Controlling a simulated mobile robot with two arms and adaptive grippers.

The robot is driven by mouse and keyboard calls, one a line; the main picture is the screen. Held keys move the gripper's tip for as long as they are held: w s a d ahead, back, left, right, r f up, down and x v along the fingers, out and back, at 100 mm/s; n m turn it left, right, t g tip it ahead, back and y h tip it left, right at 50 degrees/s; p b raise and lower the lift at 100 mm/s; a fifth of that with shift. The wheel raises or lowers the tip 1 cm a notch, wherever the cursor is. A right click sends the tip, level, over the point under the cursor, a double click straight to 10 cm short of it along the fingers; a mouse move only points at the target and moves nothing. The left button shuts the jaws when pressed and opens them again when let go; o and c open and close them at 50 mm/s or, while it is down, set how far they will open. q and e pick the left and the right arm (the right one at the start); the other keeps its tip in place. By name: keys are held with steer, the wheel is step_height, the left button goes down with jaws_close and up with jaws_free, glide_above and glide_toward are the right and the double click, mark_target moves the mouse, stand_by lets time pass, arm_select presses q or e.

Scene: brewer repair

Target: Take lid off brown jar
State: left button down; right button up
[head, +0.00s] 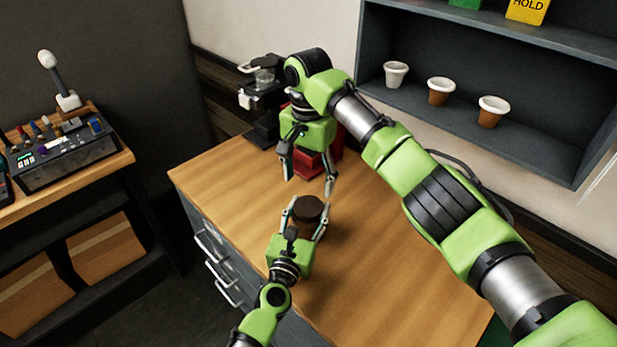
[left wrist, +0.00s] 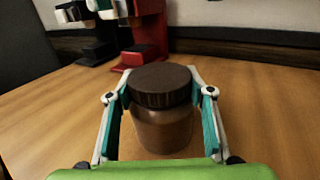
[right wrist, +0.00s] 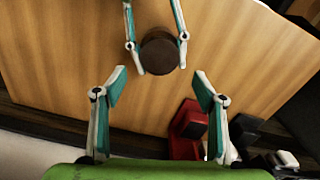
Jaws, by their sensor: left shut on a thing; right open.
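The brown jar (left wrist: 163,132) stands upright on the wooden counter, with its dark ridged lid (left wrist: 160,86) on top. In the head view the lid (head: 308,209) hides most of the jar. My left gripper (head: 306,207) is shut on the jar, one finger on each side; in the left wrist view the fingers (left wrist: 161,92) flank it near the lid. My right gripper (head: 309,187) is open and empty, above and just behind the jar. In the right wrist view its fingers (right wrist: 159,77) point toward the lid (right wrist: 159,50), apart from it.
A red device (head: 310,163) and a black coffee machine (head: 264,95) stand at the back of the counter (head: 390,265). A shelf (head: 445,115) with several cups is on the wall. A side bench (head: 110,165) with a control panel is at left. The counter right of the jar is clear.

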mark_target(308, 206)
steer(key=m, duration=1.1)
steer(key=shift+f+m, duration=0.1)
steer(key=shift+m, duration=0.3)
steer(key=shift+f, duration=3.95)
steer(key=c, duration=1.1)
steer(key=shift+n, duration=1.6)
steer(key=o, duration=1.2)
steer(key=shift+a, duration=0.1)
